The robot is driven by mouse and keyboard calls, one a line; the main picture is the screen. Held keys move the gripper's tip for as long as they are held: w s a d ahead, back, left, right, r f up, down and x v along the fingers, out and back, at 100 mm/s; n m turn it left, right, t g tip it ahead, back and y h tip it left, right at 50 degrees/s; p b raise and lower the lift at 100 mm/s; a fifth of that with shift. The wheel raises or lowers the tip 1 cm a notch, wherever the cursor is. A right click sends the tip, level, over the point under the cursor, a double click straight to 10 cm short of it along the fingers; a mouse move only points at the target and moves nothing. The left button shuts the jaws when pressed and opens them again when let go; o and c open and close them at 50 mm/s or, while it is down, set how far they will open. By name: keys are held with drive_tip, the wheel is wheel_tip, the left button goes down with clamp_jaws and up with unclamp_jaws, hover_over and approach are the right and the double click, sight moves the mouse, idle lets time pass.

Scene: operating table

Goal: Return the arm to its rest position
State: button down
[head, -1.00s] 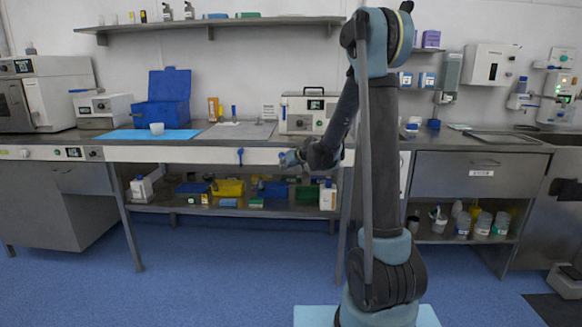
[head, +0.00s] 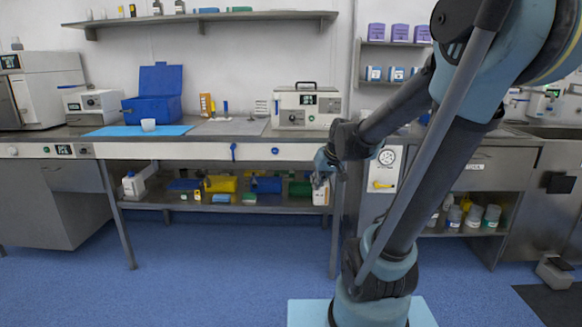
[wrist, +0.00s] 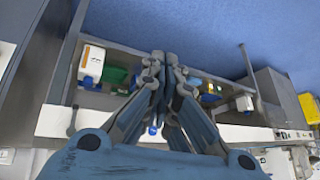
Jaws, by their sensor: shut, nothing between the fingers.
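My gripper (head: 324,164) is in front of the right end of the long workbench, at about the height of its front edge. It is apart from the bench and holds nothing. In the wrist view my gripper (wrist: 164,58) has its fingers together, with the lower shelf beyond them. My arm bends down from a raised elbow at the upper right of the head view.
The blue floor (head: 200,270) in front is clear.

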drive_tip(key=s+d+f+m+g+h, duration=0.1)
drive_tip(key=s+d+f, duration=0.1)
drive_tip(key=s, duration=0.5)
drive_tip(key=s+d+f+g+h, duration=0.1)
drive_tip(key=s+d+f, duration=0.2)
drive_tip(key=s, duration=0.5)
drive_tip(key=s+d+f+m+g+h, duration=0.1)
drive_tip(key=s+d+f, duration=0.2)
drive_tip(key=s+d, duration=0.2)
drive_tip(key=s, duration=0.2)
drive_tip(key=shift+s+m+g, duration=0.3)
drive_tip(key=shift+s, duration=0.05)
drive_tip(key=shift+w+f, duration=0.1)
drive_tip(key=shift+w+f, duration=0.15)
drive_tip(key=shift+w, duration=0.2)
